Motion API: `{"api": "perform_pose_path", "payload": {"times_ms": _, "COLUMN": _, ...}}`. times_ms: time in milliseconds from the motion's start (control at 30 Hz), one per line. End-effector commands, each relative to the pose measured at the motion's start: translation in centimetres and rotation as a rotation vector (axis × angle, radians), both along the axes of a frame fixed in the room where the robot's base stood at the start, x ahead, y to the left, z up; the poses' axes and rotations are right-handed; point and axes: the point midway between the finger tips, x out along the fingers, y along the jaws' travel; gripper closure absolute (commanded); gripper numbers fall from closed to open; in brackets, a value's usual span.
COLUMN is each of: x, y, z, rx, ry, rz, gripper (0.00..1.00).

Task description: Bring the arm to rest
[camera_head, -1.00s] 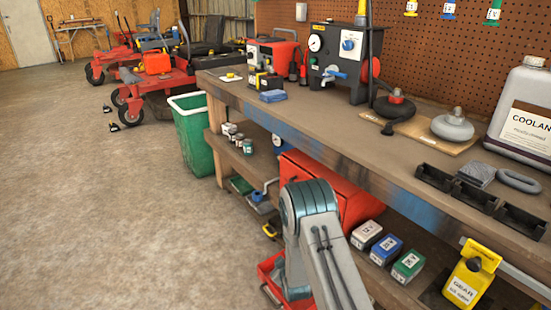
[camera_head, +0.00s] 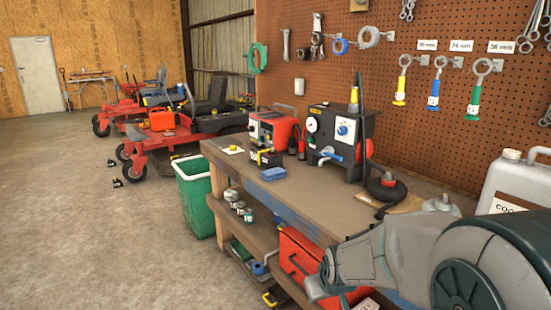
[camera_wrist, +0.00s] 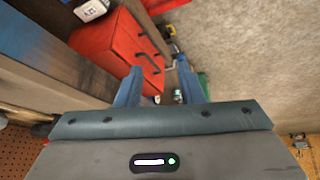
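My arm (camera_head: 410,255) fills the lower right of the head view, bent in front of the workbench. My gripper (camera_wrist: 160,68) shows in the wrist view as two blue fingers standing apart, with nothing between them. It is not clearly visible in the head view. Beyond the fingers in the wrist view are a red drawer cabinet (camera_wrist: 118,42) and the concrete floor (camera_wrist: 235,60).
The workbench (camera_head: 290,205) carries a test unit (camera_head: 338,140), a red machine (camera_head: 272,130) and a coolant jug (camera_head: 515,185) close behind my arm. A green bin (camera_head: 195,200) stands at the bench's end. The floor at left is open, with red mowers (camera_head: 165,135) farther back.

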Motion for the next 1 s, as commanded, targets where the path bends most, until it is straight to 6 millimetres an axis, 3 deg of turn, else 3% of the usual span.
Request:
{"api": "perform_pose_path", "payload": {"times_ms": 33, "x": -1.7, "y": -0.5, "z": 2.8, "rx": 0.009, "ry": 0.019, "rz": -0.025, "gripper": 0.66}}
{"api": "perform_pose_path", "payload": {"times_ms": 200, "x": -7.7, "y": -1.8, "z": 7.9, "rx": 0.034, "ry": 0.108, "rz": -0.115, "gripper": 0.66}}
{"api": "perform_pose_path", "payload": {"times_ms": 400, "x": -14.4, "y": -2.9, "z": 12.1, "rx": 0.054, "ry": 0.204, "rz": -0.212, "gripper": 0.66}}
{"api": "perform_pose_path", "payload": {"times_ms": 500, "x": -16.6, "y": -3.1, "z": 13.1, "rx": 0.059, "ry": 0.236, "rz": -0.246, "gripper": 0.66}}
{"api": "perform_pose_path", "payload": {"times_ms": 700, "x": -18.6, "y": -3.4, "z": 13.7, "rx": 0.063, "ry": 0.268, "rz": -0.276, "gripper": 0.66}}
{"api": "perform_pose_path", "payload": {"times_ms": 1000, "x": -18.6, "y": -3.4, "z": 13.6, "rx": 0.062, "ry": 0.269, "rz": -0.276, "gripper": 0.66}}
